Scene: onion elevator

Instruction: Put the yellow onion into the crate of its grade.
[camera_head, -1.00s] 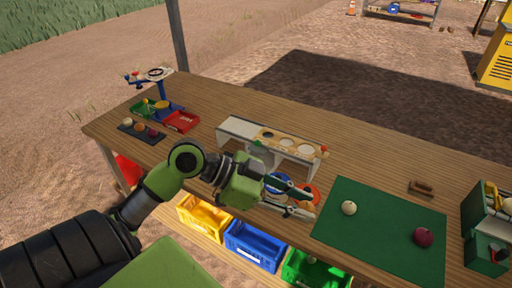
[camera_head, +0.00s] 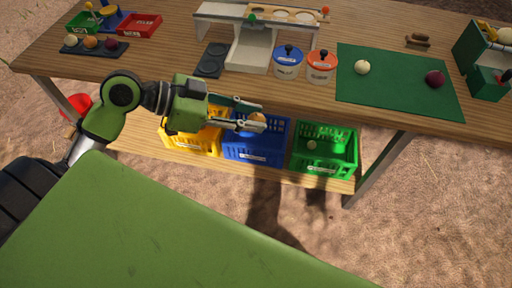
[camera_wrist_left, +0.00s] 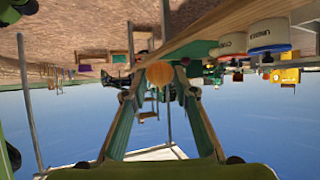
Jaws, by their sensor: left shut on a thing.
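The yellow onion (camera_head: 257,119) is between the fingertips of my left gripper (camera_head: 261,117), which is shut on it. In the left wrist view the onion (camera_wrist_left: 159,74) shows orange between the two fingers. In the head view the gripper and onion appear over the blue crate (camera_head: 240,155), in front of the table edge; their exact height is hard to tell. The yellow crate (camera_head: 178,147) is to the left, partly behind my gripper. My right gripper is out of view.
The wooden table (camera_head: 165,62) overhangs the crates' shelf. On it stand a white sizing stand (camera_head: 245,48), blue-lidded (camera_head: 287,68) and orange-lidded jars (camera_head: 320,68), and a green mat (camera_head: 395,90) with a white (camera_head: 362,67) and a purple onion (camera_head: 435,79). A table leg (camera_head: 375,170) stands right.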

